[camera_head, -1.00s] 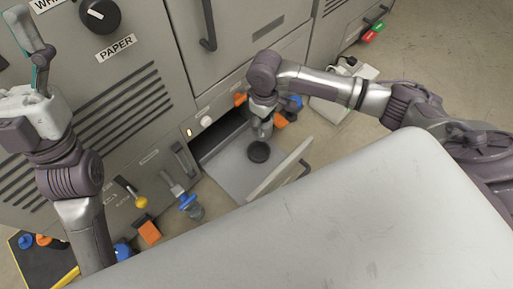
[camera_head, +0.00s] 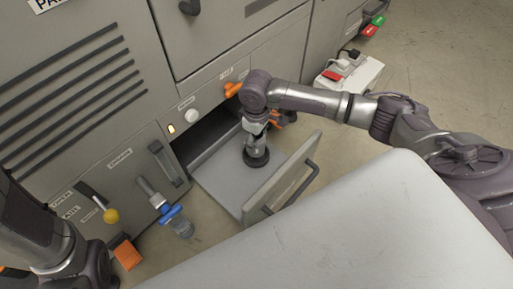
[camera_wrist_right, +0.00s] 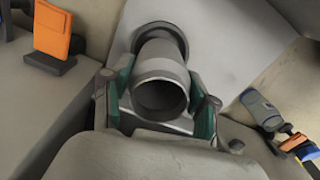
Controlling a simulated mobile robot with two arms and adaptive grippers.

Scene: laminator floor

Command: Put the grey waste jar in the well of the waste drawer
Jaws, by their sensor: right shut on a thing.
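The grey waste jar (camera_wrist_right: 160,75) is a round grey cylinder with its open mouth facing the right wrist camera. My right gripper (camera_wrist_right: 160,95) is shut on it, with green-lined fingers on both sides. The waste drawer (camera_head: 224,180) is pulled out. Its well (camera_head: 256,160) shows as a dark round spot directly below my right gripper (camera_head: 257,135) in the head view. In the wrist view the jar's far end lines up with the dark ring of the well; whether it is seated at the bottom is hidden. My left gripper is out of view.
The drawer front with its handle (camera_head: 300,185) stands to the right of the well. A white box (camera_head: 350,88) lies behind on the floor.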

